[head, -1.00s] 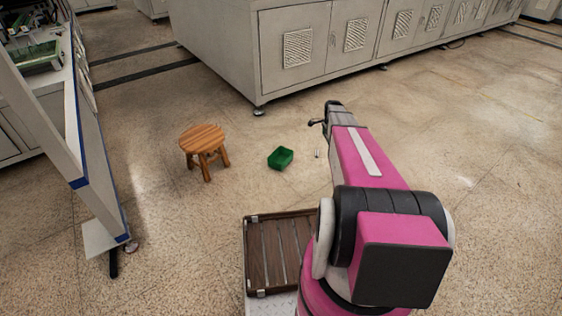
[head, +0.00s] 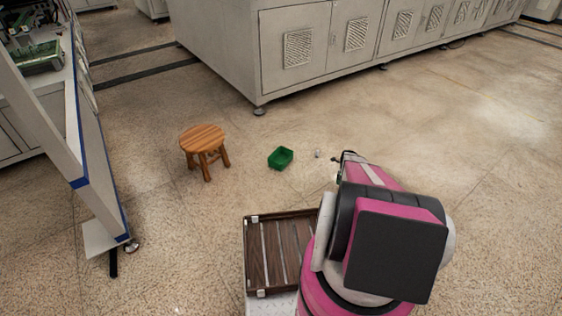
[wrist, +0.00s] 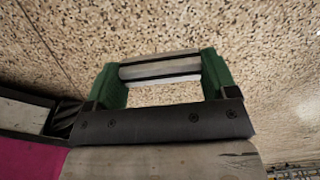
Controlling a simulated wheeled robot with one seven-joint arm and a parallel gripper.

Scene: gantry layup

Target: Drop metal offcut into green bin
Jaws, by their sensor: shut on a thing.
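My gripper (wrist: 160,72) is shut on the metal offcut (wrist: 160,67), a pale silvery bar with dark lines, lying crosswise between the green fingers in the wrist view. Speckled floor shows beyond it. In the head view my gripper (head: 341,160) is a small dark shape at the far end of my arm, to the right of the green bin and apart from it; the held offcut cannot be made out there. The green bin (head: 280,158) is small and open-topped and stands on the floor. It is not recognisable in the wrist view.
A small grey thing (head: 318,153) shows between bin and gripper; I cannot tell what it is. A round wooden stool (head: 203,138) stands left of the bin. A slatted wooden tray (head: 249,275) is close in front. Grey cabinets (head: 290,55) line the back. The floor at right is clear.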

